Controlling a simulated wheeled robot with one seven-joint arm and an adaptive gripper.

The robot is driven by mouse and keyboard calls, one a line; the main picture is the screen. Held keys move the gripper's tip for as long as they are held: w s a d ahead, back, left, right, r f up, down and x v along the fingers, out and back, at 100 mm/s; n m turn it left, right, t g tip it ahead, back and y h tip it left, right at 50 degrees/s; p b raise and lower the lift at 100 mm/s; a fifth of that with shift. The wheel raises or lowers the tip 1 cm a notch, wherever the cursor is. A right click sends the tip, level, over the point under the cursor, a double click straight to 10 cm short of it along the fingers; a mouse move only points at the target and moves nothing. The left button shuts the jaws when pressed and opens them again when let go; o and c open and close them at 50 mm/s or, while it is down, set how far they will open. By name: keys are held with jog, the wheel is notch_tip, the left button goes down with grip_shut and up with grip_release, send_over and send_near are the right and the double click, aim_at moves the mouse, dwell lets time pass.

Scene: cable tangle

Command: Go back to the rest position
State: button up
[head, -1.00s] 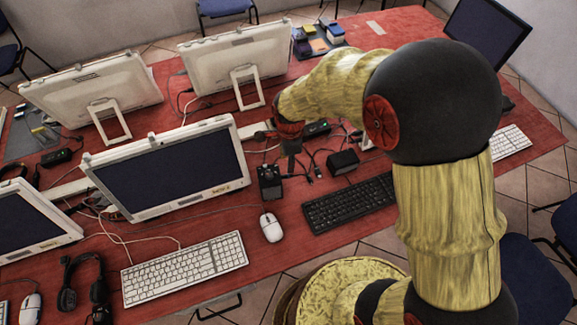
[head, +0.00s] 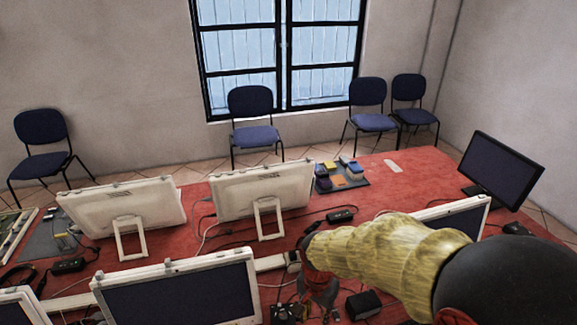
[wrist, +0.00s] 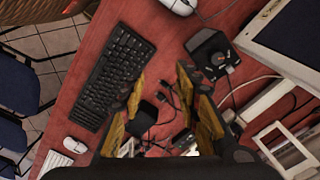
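My gripper (head: 318,290) is above the red table (head: 215,240), over cables and small devices. In the wrist view its two yellow-and-black fingers (wrist: 162,88) stand apart with nothing held between them. Black cables (wrist: 183,92) and a black box (wrist: 142,117) lie on the table below and beyond the fingers. My arm reaches in from the lower right of the head view and hides part of the table.
White monitors (head: 263,190) stand along the table, and a black monitor (head: 500,170) stands at its right. The wrist view shows a black keyboard (wrist: 116,75), a white mouse (wrist: 178,5) and a black device (wrist: 212,52). Blue chairs (head: 252,110) line the far wall.

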jog(key=s+d+r+n+t, duration=0.2)
jog(key=s+d+r, duration=0.2)
jog(key=r, duration=0.3)
jog(key=s+d+r+n+t+b, duration=0.1)
jog(key=s+d+r+n+t, duration=0.1)
jog(key=s+d+r, duration=0.2)
jog(key=s+d+r+n+t+b, duration=0.1)
jog(key=s+d+r, duration=0.3)
jog(key=r, duration=0.6)
jog(key=shift+s+r+n+t, duration=0.2)
jog(key=shift+s+n+t, duration=0.2)
jog(key=shift+n, duration=0.5)
jog(key=shift+a, duration=0.1)
jog(key=shift+c, duration=0.6)
